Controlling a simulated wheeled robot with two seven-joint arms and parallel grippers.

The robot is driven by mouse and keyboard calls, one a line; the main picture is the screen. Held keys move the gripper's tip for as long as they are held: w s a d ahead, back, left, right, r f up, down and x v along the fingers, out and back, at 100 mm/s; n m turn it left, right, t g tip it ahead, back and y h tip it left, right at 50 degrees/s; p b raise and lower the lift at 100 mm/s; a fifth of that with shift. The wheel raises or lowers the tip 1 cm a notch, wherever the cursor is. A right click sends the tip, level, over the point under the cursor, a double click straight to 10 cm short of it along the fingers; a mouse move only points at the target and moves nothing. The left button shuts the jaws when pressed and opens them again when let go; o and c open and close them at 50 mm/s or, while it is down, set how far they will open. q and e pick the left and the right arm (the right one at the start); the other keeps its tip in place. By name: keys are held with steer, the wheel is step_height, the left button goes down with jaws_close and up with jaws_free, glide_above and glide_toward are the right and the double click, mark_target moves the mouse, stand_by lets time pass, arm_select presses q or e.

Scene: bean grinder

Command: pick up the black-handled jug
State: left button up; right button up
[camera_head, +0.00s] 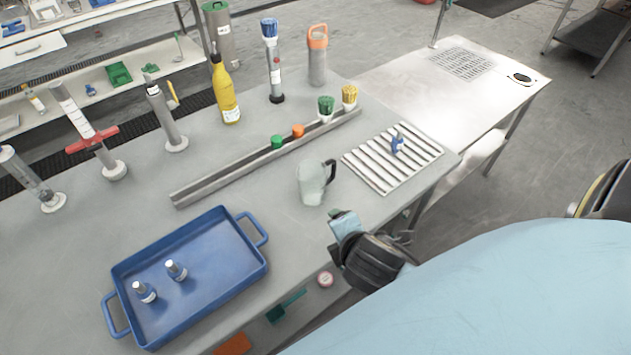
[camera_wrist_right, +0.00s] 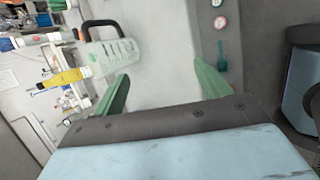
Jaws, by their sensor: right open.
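The clear jug (camera_head: 311,184) stands upright on the grey table, its black handle (camera_head: 331,172) turned to the right. In the right wrist view the jug (camera_wrist_right: 112,58) appears tilted at the upper left, with its black handle (camera_wrist_right: 98,26) above it. My right gripper (camera_head: 343,219) is at the table's front edge, just nearer than the jug and apart from it. Its green fingers (camera_wrist_right: 161,70) are spread wide with nothing between them. The fingers are mostly hidden in the head view. My left gripper is not in view.
A blue tray (camera_head: 252,280) with two small bottles lies left of the jug. A slatted white rack (camera_head: 372,174) with a blue item lies to its right. A long grey rail (camera_head: 235,168) runs behind it. A yellow bottle (camera_head: 226,95) and several cylinders stand farther back.

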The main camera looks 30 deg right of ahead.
mark_target(318, 185)
steer(key=w+d+n+t, duration=0.1)
steer(key=w+n, duration=0.3)
steer(key=n, duration=0.1)
steer(key=w+n+t, duration=0.2)
steer(key=w+n, duration=0.3)
steer(key=w+d+n+t+b, duration=0.1)
steer(key=w+n+t, duration=0.1)
steer(key=w+n, duration=0.2)
steer(key=shift+w+d+f+n+h, duration=0.2)
steer(key=shift+d+n+h, duration=0.1)
steer(key=shift+n, duration=0.6)
steer(key=b+x, duration=0.1)
steer(key=x, duration=0.4)
steer(key=shift+a+f, duration=0.15)
steer(key=shift+c, duration=0.3)
steer(key=c, duration=0.7)
